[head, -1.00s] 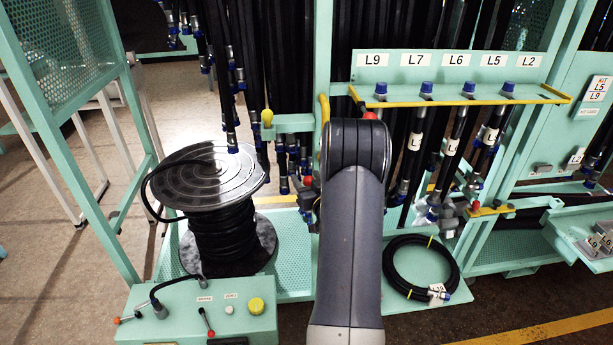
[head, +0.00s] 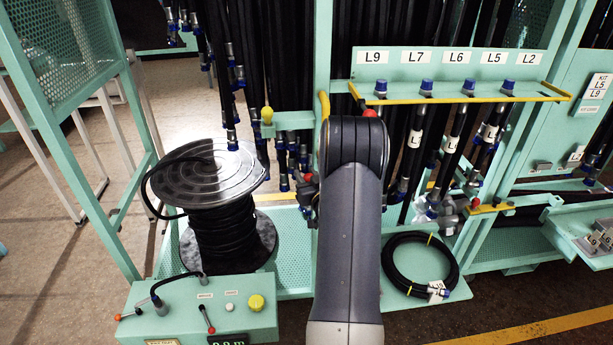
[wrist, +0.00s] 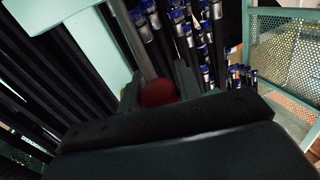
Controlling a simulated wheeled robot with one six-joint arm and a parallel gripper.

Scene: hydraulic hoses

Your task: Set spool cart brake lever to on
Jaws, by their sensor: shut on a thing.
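In the wrist view, my gripper (wrist: 158,86) is shut on a red ball knob (wrist: 158,96). A grey rod runs up from the knob between the two dark fingers. I take this knob to be the brake lever's; its on and off marks do not show. In the head view my arm hides most of the gripper and what it holds. A red knob (head: 308,178) shows just left of my arm, beside dark grey parts. The hose spool (head: 225,230), with a grey disc on top and black hose wound on it, stands upright to the left.
A green control box (head: 190,315) with small red-tipped levers and a yellow button stands at the front left. A coiled hose (head: 420,265) lies on the green shelf to the right. Hanging hoses and a labelled rack (head: 440,68) fill the back. Floor is free at the left.

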